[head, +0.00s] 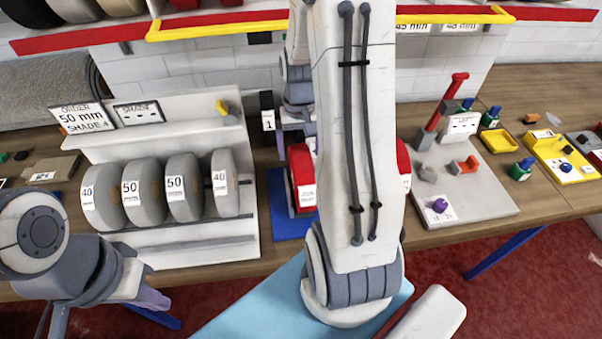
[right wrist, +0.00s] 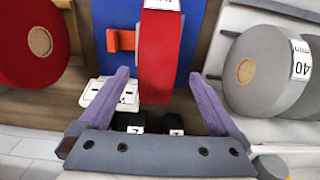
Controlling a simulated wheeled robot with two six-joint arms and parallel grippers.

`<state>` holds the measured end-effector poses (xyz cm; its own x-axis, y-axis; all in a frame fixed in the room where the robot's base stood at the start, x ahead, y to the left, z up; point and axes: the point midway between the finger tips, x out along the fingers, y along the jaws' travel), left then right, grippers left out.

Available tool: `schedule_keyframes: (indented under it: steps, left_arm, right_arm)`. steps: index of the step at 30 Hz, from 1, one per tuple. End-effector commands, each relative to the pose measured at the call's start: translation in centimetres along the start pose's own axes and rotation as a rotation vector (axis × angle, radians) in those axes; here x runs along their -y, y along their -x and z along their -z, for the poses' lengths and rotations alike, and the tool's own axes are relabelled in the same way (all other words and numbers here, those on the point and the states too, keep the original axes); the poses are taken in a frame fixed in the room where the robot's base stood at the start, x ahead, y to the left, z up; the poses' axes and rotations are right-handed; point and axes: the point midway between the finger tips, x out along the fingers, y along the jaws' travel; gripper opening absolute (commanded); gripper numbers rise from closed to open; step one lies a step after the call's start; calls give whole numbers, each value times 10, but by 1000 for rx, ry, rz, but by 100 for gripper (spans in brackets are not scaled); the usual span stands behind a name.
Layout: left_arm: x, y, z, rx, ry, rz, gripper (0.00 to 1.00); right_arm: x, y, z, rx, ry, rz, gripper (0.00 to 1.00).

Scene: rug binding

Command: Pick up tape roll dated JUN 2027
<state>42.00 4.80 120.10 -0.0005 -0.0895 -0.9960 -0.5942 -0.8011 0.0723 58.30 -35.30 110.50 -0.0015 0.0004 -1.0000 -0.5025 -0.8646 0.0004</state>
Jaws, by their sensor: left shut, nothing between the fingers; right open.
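A red tape roll (head: 300,165) stands on a blue mat (head: 284,226) in the middle of the bench. Its white label is too small to read a date. In the right wrist view this roll (right wrist: 162,60) lies between the spread purple fingers of my right gripper (right wrist: 158,76), which is open. A second red roll (head: 403,160) is mostly hidden behind my right arm; it also shows in the right wrist view (right wrist: 30,42) at the left, its label out of sight. My left gripper (head: 152,299) is shut and empty, low at the left before the bench.
A white rack (head: 200,252) holds grey rolls labelled 40 and 50 left of the mat. The nearest grey roll (right wrist: 268,70) stands close to my right gripper. A grey board (head: 470,195) with a red lever (head: 447,100) and a yellow tray (head: 565,160) are at right.

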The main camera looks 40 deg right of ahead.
Motion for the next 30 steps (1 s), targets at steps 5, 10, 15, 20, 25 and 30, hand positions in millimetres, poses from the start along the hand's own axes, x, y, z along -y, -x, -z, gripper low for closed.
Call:
schedule_keyframes:
  steps: [5, 10, 15, 20, 25, 30]
  left_arm:
    - [0, 4, 0, 0, -1, 0, 0]
    - [-1, 12, 1, 0, -2, 0, 0]
    - [-2, 24, 1, 0, -4, 0, 0]
    - [-2, 26, 1, 0, -5, 0, 0]
    - [-2, 26, 1, 0, -5, 0, 0]
    - [-2, 26, 1, 0, -5, 0, 0]
  right_arm:
    - [0, -18, 0, 1, 2, 0, 98]
    - [-2, -29, -1, 5, 1, 0, 98]
    - [-5, -52, -1, 5, 1, 0, 98]
    - [-4, -68, -1, 2, 2, 0, 98]
    - [-4, -71, 0, -2, 2, 0, 98]
    - [-4, -71, 0, -2, 2, 0, 75]
